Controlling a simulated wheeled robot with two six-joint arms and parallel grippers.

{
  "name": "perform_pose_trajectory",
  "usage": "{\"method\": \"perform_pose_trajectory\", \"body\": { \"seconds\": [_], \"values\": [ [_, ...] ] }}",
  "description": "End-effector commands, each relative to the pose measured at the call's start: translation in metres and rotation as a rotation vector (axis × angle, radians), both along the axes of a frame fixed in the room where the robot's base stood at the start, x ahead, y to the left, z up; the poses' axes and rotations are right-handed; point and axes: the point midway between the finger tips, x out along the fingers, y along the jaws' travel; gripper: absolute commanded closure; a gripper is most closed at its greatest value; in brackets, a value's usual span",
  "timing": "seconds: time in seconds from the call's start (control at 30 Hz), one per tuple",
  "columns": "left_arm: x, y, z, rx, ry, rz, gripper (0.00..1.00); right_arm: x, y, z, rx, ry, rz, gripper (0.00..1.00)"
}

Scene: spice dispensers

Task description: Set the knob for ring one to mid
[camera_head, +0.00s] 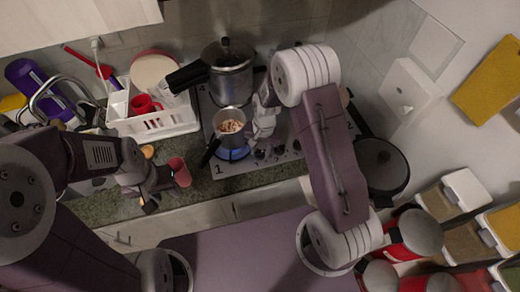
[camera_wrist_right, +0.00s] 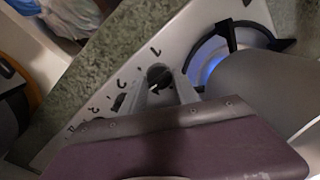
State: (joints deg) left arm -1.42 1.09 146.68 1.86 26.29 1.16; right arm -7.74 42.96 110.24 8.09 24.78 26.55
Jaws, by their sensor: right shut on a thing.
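The stove (camera_head: 222,170) has a "1" printed at its front left corner. Ring one (camera_wrist_right: 212,62) burns with a blue flame, under a small pot of food (camera_head: 231,118). In the right wrist view, the dark round knob for ring one (camera_wrist_right: 158,76) sits beside the printed "1". My right gripper (camera_wrist_right: 165,92) is shut on this knob, one finger on each side. In the head view my right gripper (camera_head: 257,138) is at the stove's front edge and partly hides the knob. My left gripper (camera_head: 160,187) is beside a red cup (camera_head: 180,171); its finger opening is unclear.
More knobs (camera_head: 279,150) sit along the panel to the right. The small pot's dark handle (camera_head: 209,152) sticks out toward the front left. A pressure cooker (camera_head: 230,70) stands at the back, a dark pan (camera_head: 381,166) at the right. A white dish rack (camera_head: 172,122) stands left.

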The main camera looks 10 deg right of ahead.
Motion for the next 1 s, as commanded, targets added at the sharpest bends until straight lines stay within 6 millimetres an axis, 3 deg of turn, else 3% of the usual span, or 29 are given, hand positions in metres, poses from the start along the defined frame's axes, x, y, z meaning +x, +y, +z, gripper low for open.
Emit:
{"method": "perform_pose_trajectory", "body": {
  "seconds": [0.27, 0.3, 0.37, 0.73, 1.0],
  "values": [
    [0.0, 0.0, 0.0, 0.0, 0.0, 0.0, 0.64, 0.004, 0.0, 0.002, 0.001, -0.012, -0.001, 1.0],
    [0.0, 0.0, 0.0, 0.0, 0.0, 0.0, 0.64, 0.004, 0.0, 0.002, 0.001, -0.012, -0.001, 0.58],
    [0.0, 0.0, 0.0, 0.0, 0.0, 0.0, 0.64, 0.003, 0.0, 0.002, 0.001, -0.01, -0.001, 0.43],
    [0.0, 0.0, -0.001, 0.0, 0.0, 0.0, 0.64, 0.002, 0.0, 0.007, 0.0, -0.006, 0.001, 0.43],
    [0.0, 0.0, -0.008, 0.0, 0.0, 0.0, 0.64, 0.001, -0.005, 0.064, 0.002, -0.01, -0.001, 0.43]
  ]
}}
